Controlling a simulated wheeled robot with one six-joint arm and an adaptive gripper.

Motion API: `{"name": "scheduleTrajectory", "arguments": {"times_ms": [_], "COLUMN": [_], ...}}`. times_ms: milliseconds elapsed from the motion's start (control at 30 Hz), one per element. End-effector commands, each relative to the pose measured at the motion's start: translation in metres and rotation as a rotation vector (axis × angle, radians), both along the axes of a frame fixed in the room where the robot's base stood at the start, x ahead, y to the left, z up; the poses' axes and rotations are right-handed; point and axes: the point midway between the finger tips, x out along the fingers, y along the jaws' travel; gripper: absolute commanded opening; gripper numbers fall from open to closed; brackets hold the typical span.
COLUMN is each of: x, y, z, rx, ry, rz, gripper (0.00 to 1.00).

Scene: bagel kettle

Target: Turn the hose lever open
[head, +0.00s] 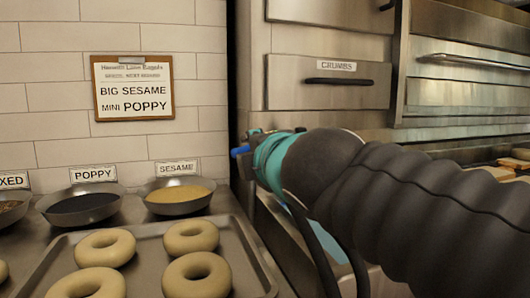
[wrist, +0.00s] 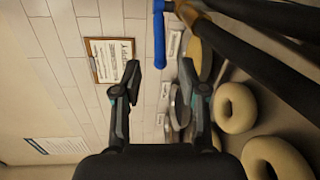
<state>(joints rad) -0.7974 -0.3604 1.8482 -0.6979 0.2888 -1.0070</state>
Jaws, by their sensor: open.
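A blue lever (wrist: 159,35) hangs in at the top of the wrist view, by a dark hose or pipe (wrist: 250,55). My gripper (wrist: 160,75) is open and empty, with one finger on each side of the picture's middle. The lever's free end shows near the gap between the fingertips; I cannot tell whether it lies between them or beyond. In the head view a small blue end (head: 240,151) shows left of my wrist, likely the same lever. My arm hides the fingers and most of the fitting there.
A tray (head: 262,282) of bagels (head: 190,237) lies at lower left. Bowls labelled poppy (head: 82,208) and sesame (head: 178,196) stand behind it. A clipboard (head: 132,88) hangs on the tiled wall. A steel drawer labelled crumbs (head: 328,86) stands behind my arm.

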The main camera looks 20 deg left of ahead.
Motion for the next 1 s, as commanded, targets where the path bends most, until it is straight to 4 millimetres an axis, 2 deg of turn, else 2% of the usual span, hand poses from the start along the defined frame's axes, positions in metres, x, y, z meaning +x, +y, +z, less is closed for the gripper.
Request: {"name": "scheduleTrajectory", "arguments": {"times_ms": [100, 233, 633, 667, 767, 800, 833, 967, 1000], "x": [-0.015, -0.026, -0.031, -0.031, -0.034, -0.036, -0.036, -0.036, -0.037], "y": [-0.011, -0.018, -0.022, -0.022, -0.019, -0.013, -0.005, 0.047, 0.067], "z": [0.003, 0.005, 0.005, 0.005, 0.005, 0.002, -0.004, -0.038, -0.044], "rx": [0.002, 0.001, 0.000, 0.000, 0.000, -0.005, -0.014, -0.071, -0.087], "ry": [-0.002, -0.001, 0.000, 0.000, 0.000, 0.005, 0.013, 0.059, 0.065], "rz": [0.001, 0.000, 0.000, 0.000, 0.009, 0.021, 0.033, 0.102, 0.127], "gripper": [0.42, 0.42, 0.42, 0.40, 0.15, 0.05, 0.00, 0.00, 0.00]}}
